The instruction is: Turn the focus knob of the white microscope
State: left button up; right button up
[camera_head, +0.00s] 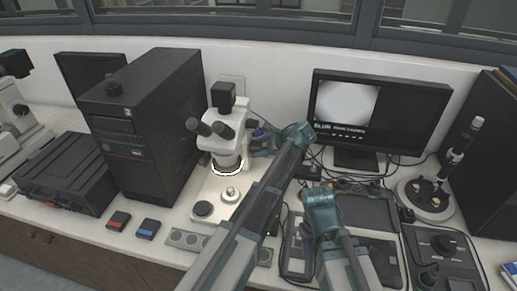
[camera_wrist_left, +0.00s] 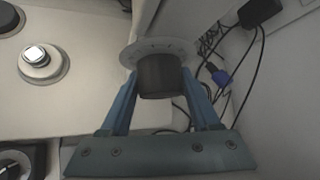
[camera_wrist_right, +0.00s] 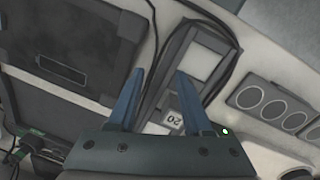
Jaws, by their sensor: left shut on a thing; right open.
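The white microscope (camera_head: 228,142) stands on its pale base left of centre in the head view, upright, with dark eyepieces and a lit ring under its head. Its dark focus knob (camera_wrist_left: 160,76), with a pale round flange behind it, sits between the two blue fingers of my left gripper (camera_wrist_left: 160,88) in the left wrist view. The left gripper (camera_head: 262,140) reaches the microscope's right side in the head view; the knob itself is mostly hidden there. My right gripper (camera_head: 320,200) is pointed down; in the right wrist view its fingers (camera_wrist_right: 159,80) are apart and empty.
A monitor (camera_head: 378,110) showing a blurred white disc stands behind. A black computer tower (camera_head: 145,125) is left of the microscope. Loose cables (camera_wrist_left: 248,75) run behind the knob.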

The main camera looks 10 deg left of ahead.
dwell(0.3)
pick_arm(q)
jog(key=o, duration=1.4)
jog(key=shift+c, duration=0.2)
jog(key=shift+r, duration=0.1)
pick_arm(e)
jog(key=shift+r, duration=0.1)
